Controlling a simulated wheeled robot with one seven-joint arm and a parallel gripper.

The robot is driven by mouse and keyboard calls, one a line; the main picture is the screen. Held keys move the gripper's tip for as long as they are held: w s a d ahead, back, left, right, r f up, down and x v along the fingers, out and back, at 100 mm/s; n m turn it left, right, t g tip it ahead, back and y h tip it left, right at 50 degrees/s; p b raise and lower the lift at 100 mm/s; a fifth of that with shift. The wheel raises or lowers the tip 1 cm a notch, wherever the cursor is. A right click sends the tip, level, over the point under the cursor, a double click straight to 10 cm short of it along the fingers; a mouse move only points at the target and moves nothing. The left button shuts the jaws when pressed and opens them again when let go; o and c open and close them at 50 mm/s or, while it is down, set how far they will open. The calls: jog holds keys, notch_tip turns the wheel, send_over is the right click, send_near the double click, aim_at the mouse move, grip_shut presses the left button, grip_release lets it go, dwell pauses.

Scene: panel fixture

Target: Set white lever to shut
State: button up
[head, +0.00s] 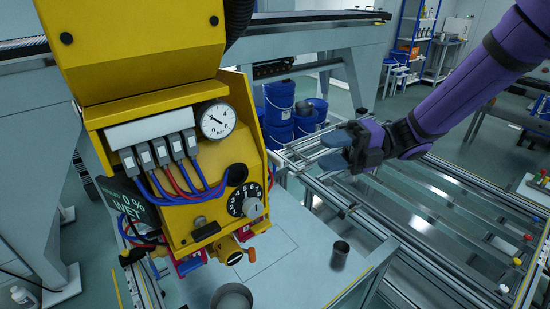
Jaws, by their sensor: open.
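My gripper (326,151) is at the end of the purple arm, right of the yellow machine (150,110). Its two blue-grey fingers point left and are apart, with nothing seen between them. I cannot pick out the white lever for certain. An orange-handled valve (250,254) sits under the yellow machine. My gripper touches neither the knobs nor the valve.
A pressure gauge (217,120) and a numbered dial (245,200) are on the yellow machine. Blue buckets (279,101) stand behind my gripper. A metal rail frame (430,215) runs below my arm. A dark cup (340,254) stands on the pale table (300,285).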

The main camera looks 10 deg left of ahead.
aim_at(277, 159)
jog(key=x, duration=1.1)
jog(key=shift+w, duration=0.1)
grip_shut()
